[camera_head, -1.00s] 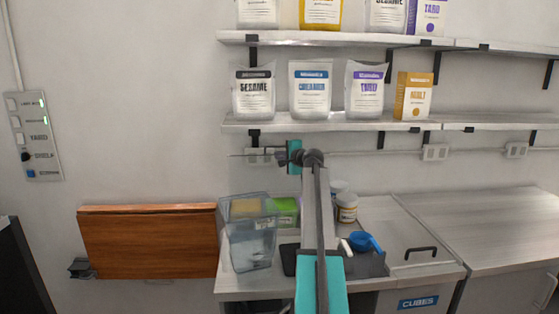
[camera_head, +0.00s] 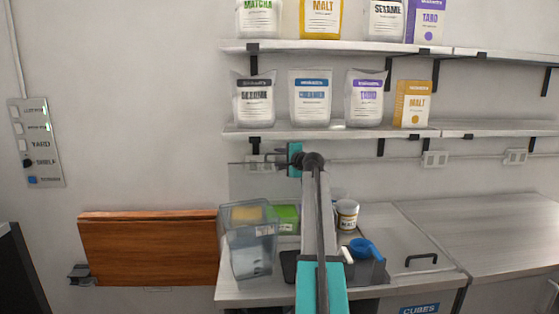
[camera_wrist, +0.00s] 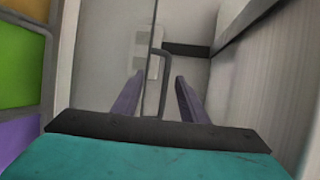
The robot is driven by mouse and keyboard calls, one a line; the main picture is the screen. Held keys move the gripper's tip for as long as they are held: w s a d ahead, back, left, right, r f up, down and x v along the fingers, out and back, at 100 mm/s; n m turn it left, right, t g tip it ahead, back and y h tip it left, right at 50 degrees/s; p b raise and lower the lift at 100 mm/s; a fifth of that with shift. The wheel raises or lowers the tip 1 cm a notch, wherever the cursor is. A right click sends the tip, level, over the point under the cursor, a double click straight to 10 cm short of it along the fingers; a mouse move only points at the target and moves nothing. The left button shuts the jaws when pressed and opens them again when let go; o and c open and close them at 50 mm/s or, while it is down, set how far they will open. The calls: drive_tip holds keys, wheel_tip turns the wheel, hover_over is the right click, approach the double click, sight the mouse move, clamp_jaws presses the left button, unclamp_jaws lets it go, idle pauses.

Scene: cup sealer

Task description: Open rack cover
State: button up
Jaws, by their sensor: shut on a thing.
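A thin clear panel, seemingly the rack cover (camera_head: 240,185), hangs below the lower shelf, with its upper edge near the wall sockets. It is faint, and its full outline is hard to make out. In the wrist view a dark, narrow loop handle (camera_wrist: 165,68) stands between the two purple fingers of my gripper (camera_wrist: 159,79). The gripper is shut on this handle; the exact contact is hard to see. In the head view my teal gripper body (camera_head: 295,157) is just under the lower shelf, and the fingers are not clear there.
The lower shelf (camera_head: 340,133) with several bags is close above my gripper. Below, on the counter, stand a clear bin (camera_head: 250,250), a jar (camera_head: 347,214) and a blue scoop (camera_head: 362,247). A brown wooden board (camera_head: 150,248) is on the left wall.

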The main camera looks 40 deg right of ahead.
drive_tip(key=shift+r, duration=0.45)
drive_tip(key=b+v, duration=0.3)
drive_tip(key=v, duration=1)
drive_tip(key=shift+s+f+b, duration=0.3)
drive_tip(key=shift+b, duration=0.05)
drive_tip(key=shift+a, duration=0.1)
